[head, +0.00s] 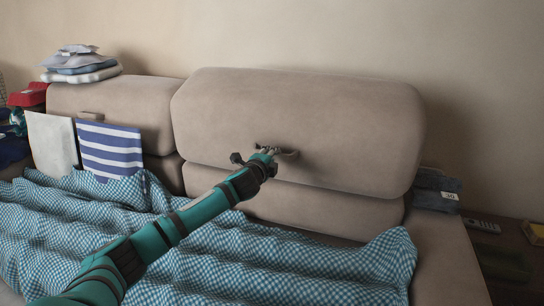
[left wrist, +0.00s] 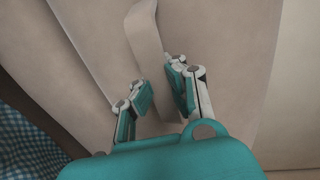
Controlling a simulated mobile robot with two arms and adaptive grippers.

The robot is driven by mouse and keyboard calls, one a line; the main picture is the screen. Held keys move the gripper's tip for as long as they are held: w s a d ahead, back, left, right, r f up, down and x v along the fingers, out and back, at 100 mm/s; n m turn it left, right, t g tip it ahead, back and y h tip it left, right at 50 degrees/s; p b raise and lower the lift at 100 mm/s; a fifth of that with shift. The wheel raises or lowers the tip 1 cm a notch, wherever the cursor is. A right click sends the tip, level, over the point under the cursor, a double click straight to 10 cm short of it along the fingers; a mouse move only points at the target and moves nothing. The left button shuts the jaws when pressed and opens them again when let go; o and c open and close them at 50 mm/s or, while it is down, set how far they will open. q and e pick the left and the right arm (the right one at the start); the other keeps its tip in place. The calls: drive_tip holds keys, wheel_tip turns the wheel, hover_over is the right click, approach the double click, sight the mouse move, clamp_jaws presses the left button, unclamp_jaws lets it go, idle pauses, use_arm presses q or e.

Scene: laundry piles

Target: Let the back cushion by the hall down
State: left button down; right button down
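The large beige back cushion (head: 300,125) stands at the right of the sofa, its upper part raised above a lower section. A pull strap (head: 290,154) is on its front; in the left wrist view the strap (left wrist: 146,35) runs down towards my fingers. My left gripper (head: 268,153) is at this strap. In the left wrist view the left gripper's fingers (left wrist: 163,92) are apart, with the strap's lower end at or between them; contact is unclear. A second back cushion (head: 125,108) stands at the left with a small tab. My right gripper is not in view.
A blue checked blanket (head: 200,245) covers the seat. Dark folded items (head: 436,190) and a remote (head: 482,226) lie at the right.

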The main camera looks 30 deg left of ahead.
use_arm(q)
drive_tip(key=shift+f, duration=0.3)
drive_tip(key=shift+s+d+f, duration=0.25)
drive_tip(key=shift+s+f, duration=0.1)
drive_tip(key=shift+s, duration=0.4)
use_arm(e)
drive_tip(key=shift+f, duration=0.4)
use_arm(q)
drive_tip(key=shift+s+f, duration=0.1)
drive_tip(key=shift+f, duration=0.05)
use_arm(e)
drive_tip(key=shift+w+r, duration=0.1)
use_arm(q)
drive_tip(key=shift+s+d+f, duration=0.15)
drive_tip(key=shift+s+f, duration=0.2)
drive_tip(key=shift+s, duration=0.3)
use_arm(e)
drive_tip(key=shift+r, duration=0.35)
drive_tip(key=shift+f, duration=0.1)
